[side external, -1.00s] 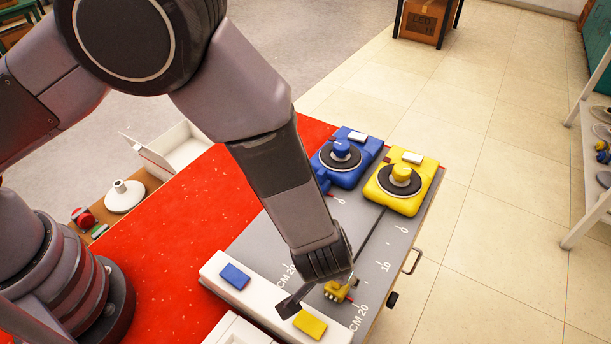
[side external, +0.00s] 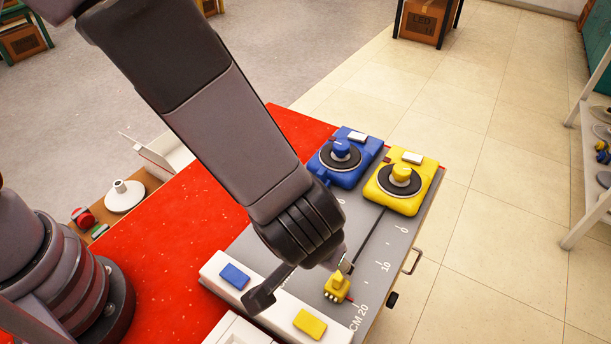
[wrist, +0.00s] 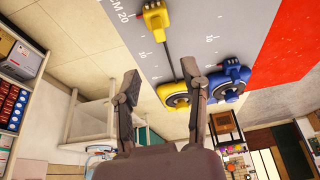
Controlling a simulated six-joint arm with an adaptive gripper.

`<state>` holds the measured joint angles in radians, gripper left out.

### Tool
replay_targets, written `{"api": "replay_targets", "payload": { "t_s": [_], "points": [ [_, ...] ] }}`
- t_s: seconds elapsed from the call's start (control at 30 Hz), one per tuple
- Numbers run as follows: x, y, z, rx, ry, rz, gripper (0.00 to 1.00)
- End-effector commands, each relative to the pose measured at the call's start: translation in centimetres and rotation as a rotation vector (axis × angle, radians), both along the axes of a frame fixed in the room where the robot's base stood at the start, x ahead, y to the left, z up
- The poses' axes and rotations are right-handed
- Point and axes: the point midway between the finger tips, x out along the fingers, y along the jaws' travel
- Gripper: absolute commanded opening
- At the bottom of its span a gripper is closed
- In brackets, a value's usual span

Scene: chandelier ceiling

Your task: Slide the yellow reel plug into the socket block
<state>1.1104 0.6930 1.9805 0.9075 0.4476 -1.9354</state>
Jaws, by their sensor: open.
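The yellow plug (side external: 337,288) lies on the grey board near the "CM 20" mark, and in the wrist view (wrist: 155,18). A dark cord runs from it to the yellow reel (side external: 402,190), also in the wrist view (wrist: 172,98). The white socket block (side external: 284,303) carries a blue and a yellow patch. The plug is beside its yellow-patch end, apart from it by what looks like a small gap. My gripper (wrist: 163,88) is open and empty. In the side view it hangs above the block and plug; one finger is partly hidden there.
The blue reel (side external: 343,158) stands left of the yellow reel at the board's far end. The red mat (side external: 185,235) lies left of the board. A drawer handle (side external: 412,261) sticks out on the right. The board around the plug is mostly clear.

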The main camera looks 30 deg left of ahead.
Motion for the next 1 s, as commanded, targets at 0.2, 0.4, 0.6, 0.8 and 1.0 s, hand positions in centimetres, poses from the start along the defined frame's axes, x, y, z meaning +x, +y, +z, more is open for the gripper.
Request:
{"api": "replay_targets", "payload": {
  "t_s": [0.2, 0.4, 0.6, 0.8, 1.0],
  "points": [
    [0.0, 0.0, 0.0, 0.001, 0.0, 0.0, 0.43],
    [2.1, 0.7, 0.6, 0.043, 0.053, 0.044, 0.43],
    [4.1, 1.0, 1.6, 0.06, 0.243, 0.056, 0.43],
    [4.5, 0.1, 2.5, 0.008, 0.377, 0.011, 0.43],
    [4.4, 0.0, 0.9, 0.002, 0.395, 0.0, 0.43]
  ]
}}
